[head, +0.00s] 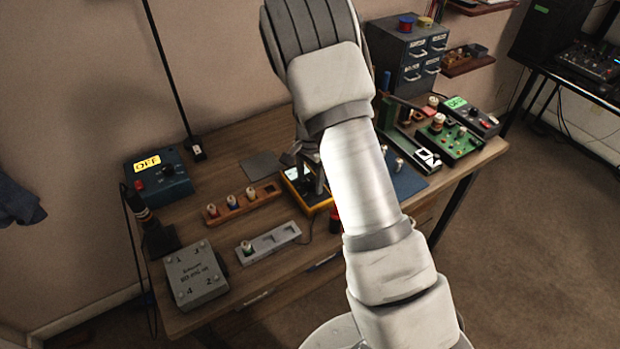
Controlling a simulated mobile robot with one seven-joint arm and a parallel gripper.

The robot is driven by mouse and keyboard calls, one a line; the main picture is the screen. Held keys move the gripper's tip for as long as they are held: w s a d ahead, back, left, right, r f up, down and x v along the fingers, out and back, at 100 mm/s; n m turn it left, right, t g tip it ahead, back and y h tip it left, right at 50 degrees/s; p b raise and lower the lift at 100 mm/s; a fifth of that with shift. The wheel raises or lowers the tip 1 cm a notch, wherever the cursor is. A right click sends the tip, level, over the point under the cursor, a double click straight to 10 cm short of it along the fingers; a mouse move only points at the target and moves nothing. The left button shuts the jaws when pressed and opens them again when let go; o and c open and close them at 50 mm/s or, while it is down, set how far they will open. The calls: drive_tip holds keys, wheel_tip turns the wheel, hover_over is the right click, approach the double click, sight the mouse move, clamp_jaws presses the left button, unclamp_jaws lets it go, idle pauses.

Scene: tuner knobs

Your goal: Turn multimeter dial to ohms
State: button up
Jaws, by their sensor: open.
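The multimeter (290,181) is a dark device with a yellow edge and a lit screen. It lies on the wooden workbench near its middle. My arm comes from the lower right and passes over its right side, hiding part of it. My gripper (314,174) points down at the multimeter, close over its face, and shows only partly behind my arm. It is open. The dial is hidden, so I cannot tell its setting or whether my gripper touches it.
A wooden rack with knobs (243,203) and a grey tray (268,243) stand left of the multimeter. A grey numbered box (196,274), a blue box marked OFF (160,178) and a green board (449,140) stand farther out. A drawer cabinet (411,55) is behind.

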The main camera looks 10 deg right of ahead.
sight(310, 182)
wheel_tip(310, 182, up, 17)
drive_tip(key=p, duration=0.1)
drive_tip(key=shift+r, duration=0.2)
idle(0.5)
drive_tip(key=s+r+n+t+y, duration=0.15)
drive_tip(key=s+r+n, duration=0.35)
drive_tip(key=s+r, duration=0.6)
drive_tip(key=s+r+n+t+h, duration=0.1)
drive_tip(key=s+r+n+t, duration=0.2)
drive_tip(key=s, duration=1.3)
drive_tip(key=n+t, duration=0.1)
drive_tip(key=n, duration=0.2)
drive_tip(key=shift+n, duration=0.3)
drive_tip(key=shift+h, duration=0.25)
